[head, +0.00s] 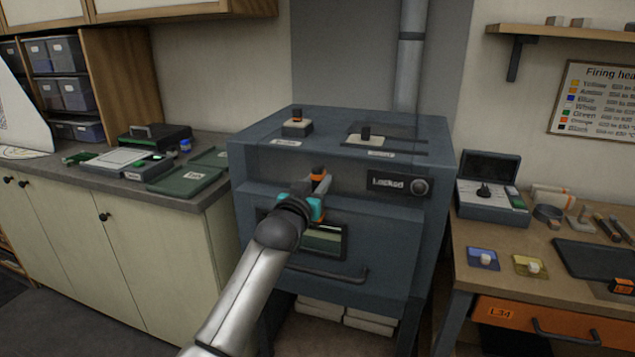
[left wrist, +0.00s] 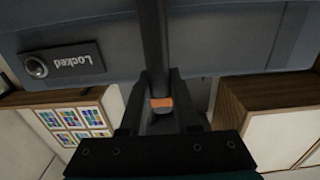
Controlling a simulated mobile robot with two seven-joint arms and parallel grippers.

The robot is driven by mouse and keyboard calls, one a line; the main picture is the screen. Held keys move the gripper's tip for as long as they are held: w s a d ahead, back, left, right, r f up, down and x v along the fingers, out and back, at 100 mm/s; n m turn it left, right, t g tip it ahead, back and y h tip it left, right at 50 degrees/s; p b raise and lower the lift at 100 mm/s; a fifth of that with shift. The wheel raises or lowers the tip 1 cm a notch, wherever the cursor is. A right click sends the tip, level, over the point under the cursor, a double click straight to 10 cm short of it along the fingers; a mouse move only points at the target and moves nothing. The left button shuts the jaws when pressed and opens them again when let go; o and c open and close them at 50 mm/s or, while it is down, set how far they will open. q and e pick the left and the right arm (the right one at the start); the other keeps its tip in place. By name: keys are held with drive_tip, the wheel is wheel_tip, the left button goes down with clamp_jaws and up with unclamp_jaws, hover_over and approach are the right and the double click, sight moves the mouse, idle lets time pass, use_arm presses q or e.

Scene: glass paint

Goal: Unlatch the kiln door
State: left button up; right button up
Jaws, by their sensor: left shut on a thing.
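The blue-grey kiln (head: 385,225) stands in the middle of the head view with its door closed. The door has a small window (head: 325,240) and a bar handle (head: 330,275). A plate reading "Locked" (head: 388,184) with a round grey disc sits at the upper right of the front; it also shows in the left wrist view (left wrist: 75,60). My left gripper (head: 317,186) is at the upper front of the kiln, shut on a dark latch lever (left wrist: 153,40) with an orange end (left wrist: 160,103). The fingers partly hide the lever. My right gripper is not in view.
Two small controls (head: 297,127) and (head: 366,134) sit on the kiln's top. A counter with green trays (head: 185,180) is at left. A workbench with a dark open case (head: 490,205) and colour samples (head: 483,258) is close at right.

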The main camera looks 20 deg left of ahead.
use_arm(q)
clamp_jaws()
idle(0.9)
